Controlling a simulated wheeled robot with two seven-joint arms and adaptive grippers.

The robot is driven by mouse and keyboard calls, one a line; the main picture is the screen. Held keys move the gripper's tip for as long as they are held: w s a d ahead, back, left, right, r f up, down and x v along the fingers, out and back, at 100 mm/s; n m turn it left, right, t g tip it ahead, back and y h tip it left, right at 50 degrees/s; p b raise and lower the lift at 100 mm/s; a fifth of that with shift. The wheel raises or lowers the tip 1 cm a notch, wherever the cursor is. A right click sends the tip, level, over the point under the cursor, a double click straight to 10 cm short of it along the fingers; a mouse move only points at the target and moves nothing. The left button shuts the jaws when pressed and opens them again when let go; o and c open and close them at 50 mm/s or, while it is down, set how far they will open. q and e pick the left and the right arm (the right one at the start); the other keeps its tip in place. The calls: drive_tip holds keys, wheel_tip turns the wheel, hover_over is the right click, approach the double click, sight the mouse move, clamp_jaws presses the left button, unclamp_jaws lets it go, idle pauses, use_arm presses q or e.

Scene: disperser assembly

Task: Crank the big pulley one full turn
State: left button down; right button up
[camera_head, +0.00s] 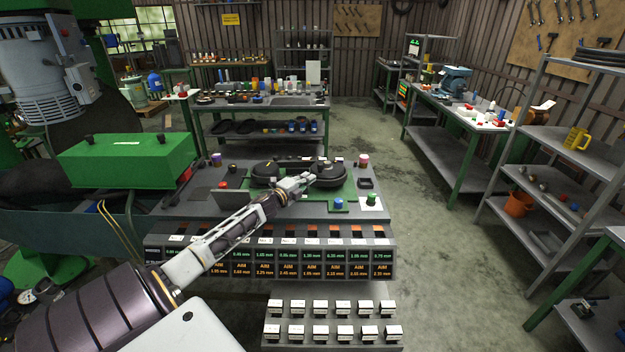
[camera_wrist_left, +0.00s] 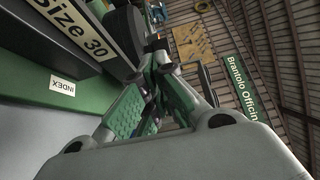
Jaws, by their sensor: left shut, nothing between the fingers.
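Two black pulleys sit side by side on a green plate (camera_head: 342,190) on the bench in the head view. The left pulley (camera_head: 266,174) looks wider than the right pulley (camera_head: 328,173). My left gripper (camera_head: 306,180) is shut and empty; its tips are close to the pulleys, and I cannot tell whether they touch. The arm covers part of the plate. The left wrist view shows the gripper (camera_wrist_left: 158,62) from behind, with a black round part (camera_wrist_left: 122,32) beside its tips. No crank handle is clearly visible. My right gripper is out of view.
A "Size 30" label (camera_wrist_left: 77,35) and an "INDEX" label (camera_wrist_left: 62,85) show in the left wrist view. A display panel (camera_head: 270,258) with several readouts fronts the bench. A blue knob (camera_head: 338,203) and a green knob (camera_head: 371,199) stand right of the gripper.

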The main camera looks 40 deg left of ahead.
use_arm(q)
drive_tip(key=shift+s+a, duration=0.55)
drive_tip(key=shift+s, duration=0.35)
drive_tip(key=shift+s+a, duration=0.5)
drive_tip(key=shift+s, duration=0.4)
